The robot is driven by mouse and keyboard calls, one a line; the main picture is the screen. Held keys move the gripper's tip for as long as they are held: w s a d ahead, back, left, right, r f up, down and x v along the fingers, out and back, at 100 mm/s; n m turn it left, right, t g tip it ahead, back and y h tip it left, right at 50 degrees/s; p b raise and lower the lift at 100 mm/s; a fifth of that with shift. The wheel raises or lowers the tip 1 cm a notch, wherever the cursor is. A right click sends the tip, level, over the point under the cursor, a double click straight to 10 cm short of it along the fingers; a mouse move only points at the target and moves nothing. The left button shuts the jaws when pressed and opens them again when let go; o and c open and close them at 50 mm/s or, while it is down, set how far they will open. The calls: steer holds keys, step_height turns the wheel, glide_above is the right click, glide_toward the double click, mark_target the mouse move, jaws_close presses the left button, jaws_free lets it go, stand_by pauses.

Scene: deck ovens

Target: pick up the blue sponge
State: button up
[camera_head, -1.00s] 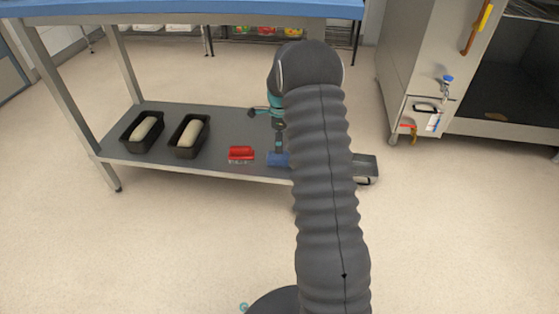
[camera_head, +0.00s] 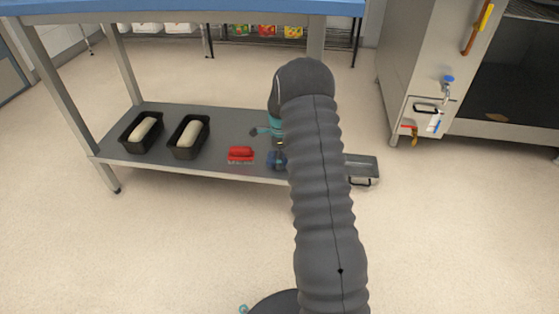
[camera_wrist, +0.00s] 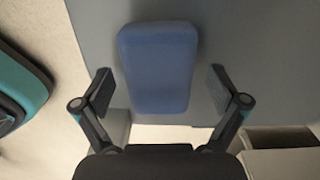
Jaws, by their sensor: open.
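The blue sponge (camera_wrist: 158,66) lies flat on the grey lower shelf (camera_wrist: 225,25) of the table, near its front edge. In the wrist view it sits between the two fingers of my open gripper (camera_wrist: 160,92), with a gap on each side. In the head view the sponge (camera_head: 274,162) is partly hidden by my gripper (camera_head: 278,152), which is just above it, and my arm covers what is to the right. My gripper holds nothing.
A red brush (camera_head: 240,153) lies left of the sponge. Two black loaf pans (camera_head: 188,151) with pale loaves stand further left. The blue tabletop (camera_head: 180,8) is overhead. The floor in front is clear.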

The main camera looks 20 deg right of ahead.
steer(key=c, duration=1.2)
steer(key=shift+r, duration=0.1)
step_height(320, 180, up, 10)
steer(key=shift+f+p, duration=0.1)
steer(key=shift+p, duration=0.6)
